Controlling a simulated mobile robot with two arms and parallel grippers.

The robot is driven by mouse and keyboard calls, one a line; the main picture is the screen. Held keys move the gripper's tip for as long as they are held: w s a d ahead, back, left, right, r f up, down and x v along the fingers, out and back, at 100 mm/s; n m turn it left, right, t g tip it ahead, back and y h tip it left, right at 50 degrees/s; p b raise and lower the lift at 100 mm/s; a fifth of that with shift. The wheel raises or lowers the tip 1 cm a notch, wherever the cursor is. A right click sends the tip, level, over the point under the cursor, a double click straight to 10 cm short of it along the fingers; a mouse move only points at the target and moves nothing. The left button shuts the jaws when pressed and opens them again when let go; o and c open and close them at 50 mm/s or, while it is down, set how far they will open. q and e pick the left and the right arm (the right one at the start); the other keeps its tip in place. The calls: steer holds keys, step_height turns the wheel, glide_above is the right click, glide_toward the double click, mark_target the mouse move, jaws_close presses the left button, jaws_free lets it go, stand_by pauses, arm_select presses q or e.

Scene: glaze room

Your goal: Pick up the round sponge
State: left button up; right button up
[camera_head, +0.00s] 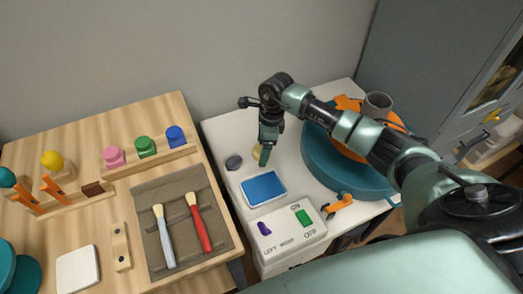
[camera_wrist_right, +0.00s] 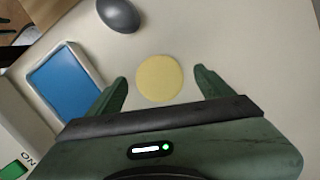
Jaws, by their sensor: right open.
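The round sponge is a flat yellow disc (camera_wrist_right: 159,78) on the white table top. In the head view only a small part of it (camera_head: 256,153) shows beside my right gripper, which covers the rest. My right gripper (camera_head: 264,157) points down above the sponge. In the right wrist view its two fingers (camera_wrist_right: 160,88) are spread, one to each side of the sponge, with gaps between. Nothing is held. My left gripper does not show.
A dark grey oval stone (camera_head: 233,162) and a blue pad in a white frame (camera_head: 264,188) lie near the sponge. A switch box (camera_head: 290,232) is in front. A large teal basin (camera_head: 318,165) stands to the right. A wooden bench (camera_head: 112,206) with brushes is left.

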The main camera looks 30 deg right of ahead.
steer(key=shift+f, duration=0.35)
steer(key=c, duration=1.4)
steer(key=shift+r, duration=0.15)
step_height(320, 180, up, 20)
steer(key=shift+f+b, duration=0.1)
steer(key=shift+b, duration=0.6)
steer(key=o, duration=0.6)
steer(key=c, duration=0.5)
